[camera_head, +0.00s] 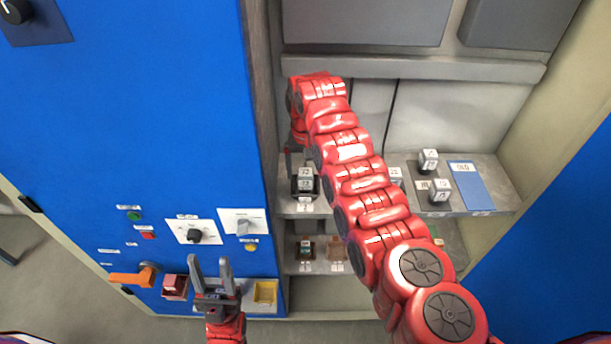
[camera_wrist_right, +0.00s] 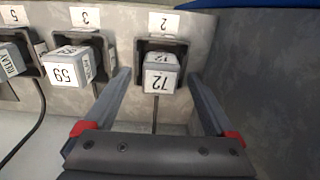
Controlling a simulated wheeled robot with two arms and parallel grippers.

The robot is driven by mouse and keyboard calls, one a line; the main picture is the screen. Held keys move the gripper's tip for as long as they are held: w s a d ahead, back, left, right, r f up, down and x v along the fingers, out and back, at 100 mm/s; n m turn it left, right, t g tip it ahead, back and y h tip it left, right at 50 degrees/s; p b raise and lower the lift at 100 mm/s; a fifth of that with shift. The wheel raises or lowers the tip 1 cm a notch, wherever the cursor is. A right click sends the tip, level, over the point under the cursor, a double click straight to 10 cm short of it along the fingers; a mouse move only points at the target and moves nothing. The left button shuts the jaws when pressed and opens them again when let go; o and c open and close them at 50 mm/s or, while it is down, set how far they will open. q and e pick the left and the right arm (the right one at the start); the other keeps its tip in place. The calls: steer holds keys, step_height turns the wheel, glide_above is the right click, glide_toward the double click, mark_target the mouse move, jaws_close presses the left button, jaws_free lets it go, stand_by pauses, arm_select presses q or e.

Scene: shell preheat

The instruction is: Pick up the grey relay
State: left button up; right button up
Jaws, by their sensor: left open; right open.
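Several pale grey relay cubes are in view. In the right wrist view one relay marked 72 (camera_wrist_right: 160,75) sits in a dark socket under label 2. My right gripper (camera_wrist_right: 158,80) is open, with its fingers on either side of that relay in the picture; I cannot tell if they touch it. A relay marked 59 (camera_wrist_right: 69,67) sits in the neighbouring socket. In the head view a grey relay (camera_head: 305,174) shows on the upper shelf, and my right arm hides part of the shelf. My left gripper (camera_head: 211,268) is open and empty before the blue cabinet.
Two relays (camera_head: 428,158) (camera_head: 440,188) stand near a blue mat (camera_head: 467,184) on the shelf's right. The lower shelf holds small parts (camera_head: 306,250). The blue cabinet (camera_head: 150,110) carries an orange handle (camera_head: 130,280), a red block (camera_head: 174,284) and a yellow tray (camera_head: 264,291).

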mark_target(305, 172)
steer(key=shift+w+f+p, duration=0.15)
steer(key=shift+f+p, duration=0.3)
steer(key=shift+f, duration=1.1)
steer(key=shift+c, duration=0.3)
jaws_close()
